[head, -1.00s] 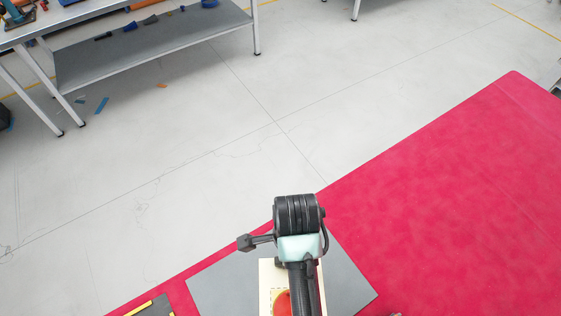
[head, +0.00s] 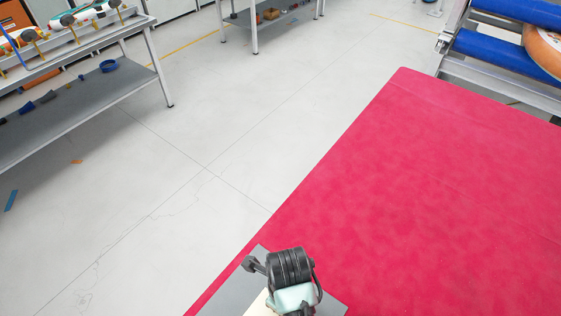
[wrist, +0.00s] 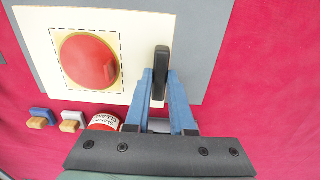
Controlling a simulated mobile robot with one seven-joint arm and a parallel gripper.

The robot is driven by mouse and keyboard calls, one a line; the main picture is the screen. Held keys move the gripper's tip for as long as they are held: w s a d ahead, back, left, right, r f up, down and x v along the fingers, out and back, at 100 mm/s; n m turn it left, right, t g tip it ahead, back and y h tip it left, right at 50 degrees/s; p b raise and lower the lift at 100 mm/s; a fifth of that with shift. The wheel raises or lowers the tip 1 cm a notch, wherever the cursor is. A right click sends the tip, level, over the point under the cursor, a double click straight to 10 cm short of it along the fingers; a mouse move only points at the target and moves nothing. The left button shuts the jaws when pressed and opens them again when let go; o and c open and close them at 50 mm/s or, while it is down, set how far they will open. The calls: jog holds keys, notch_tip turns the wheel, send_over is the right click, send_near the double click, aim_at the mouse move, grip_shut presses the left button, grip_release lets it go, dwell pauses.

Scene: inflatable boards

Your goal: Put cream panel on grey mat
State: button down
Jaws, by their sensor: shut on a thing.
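The cream panel (wrist: 38,33) bears a red disc (wrist: 82,62) with a yellow rim inside a dashed square. It shows partly in the head view (head: 260,305), under my arm. My gripper (wrist: 161,80) has blue fingers closed on a black upright piece at the panel's right edge. The piece looks like the panel's grip. The grey mat (wrist: 205,45) lies behind the panel in the wrist view, with grey showing on both sides. It shows at the bottom of the head view (head: 333,306). I cannot tell whether the panel touches the mat.
A red sheet (head: 400,200) covers the work surface. A red-and-white can (wrist: 104,122) and two small blocks, blue-topped (wrist: 40,118) and white-topped (wrist: 72,121), stand near the panel. A bench (head: 80,110) is at left; blue rollers (head: 490,55) are at upper right.

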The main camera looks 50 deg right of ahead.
jog(key=shift+f, duration=3.2)
jog(key=c, duration=0.8)
grip_release()
jog(key=shift+o, duration=0.2)
notch_tip(320, 180, up, 12)
jog(key=shift+r, duration=0.1)
